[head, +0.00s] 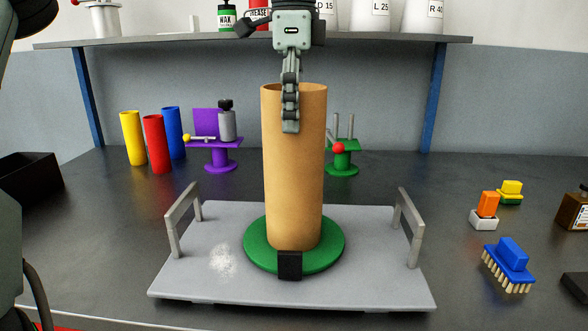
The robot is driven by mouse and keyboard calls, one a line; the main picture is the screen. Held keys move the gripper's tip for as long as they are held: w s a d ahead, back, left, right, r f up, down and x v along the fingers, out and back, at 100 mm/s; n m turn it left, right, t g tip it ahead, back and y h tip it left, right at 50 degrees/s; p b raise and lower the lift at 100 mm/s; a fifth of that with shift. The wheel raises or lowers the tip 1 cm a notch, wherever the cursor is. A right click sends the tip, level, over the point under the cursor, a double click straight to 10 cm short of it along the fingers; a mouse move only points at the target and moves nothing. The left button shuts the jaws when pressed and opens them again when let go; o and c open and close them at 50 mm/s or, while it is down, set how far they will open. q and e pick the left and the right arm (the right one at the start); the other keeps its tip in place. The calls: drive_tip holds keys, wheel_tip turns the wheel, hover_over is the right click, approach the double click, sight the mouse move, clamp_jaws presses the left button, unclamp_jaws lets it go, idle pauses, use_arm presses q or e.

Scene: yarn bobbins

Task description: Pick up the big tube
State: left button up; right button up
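The big tube (292,180) is a tall, tan, hollow cylinder. It stands upright on a round green base (330,254) with a black block (290,265) at its front. A gripper, which I take to be my left (290,126), points down at the top of the tube. One jointed grey finger overlaps the tube's near side below the rim. I see the gripper edge-on, so its opening, its second finger and any contact with the tube are unclear. My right gripper is out of view.
The green base rests on a grey tray (190,285) with upright handles at both sides. Yellow, red and blue tubes (154,144), a purple stand (222,156) and a green stand (342,161) are behind. Brushes (511,262) lie right. A shelf (150,42) spans the back.

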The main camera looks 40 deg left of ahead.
use_arm(q)
drive_tip(key=shift+f, duration=0.15)
drive_tip(key=c, duration=1.2)
drive_tip(key=shift+c, duration=1.3)
wheel_tip(320, 180, up, 12)
drive_tip(key=s+d+b, duration=0.2)
drive_tip(key=s+d, duration=0.7)
drive_tip(key=s, duration=0.6)
drive_tip(key=shift+s+d, duration=0.15)
drive_tip(key=shift+d, duration=0.05)
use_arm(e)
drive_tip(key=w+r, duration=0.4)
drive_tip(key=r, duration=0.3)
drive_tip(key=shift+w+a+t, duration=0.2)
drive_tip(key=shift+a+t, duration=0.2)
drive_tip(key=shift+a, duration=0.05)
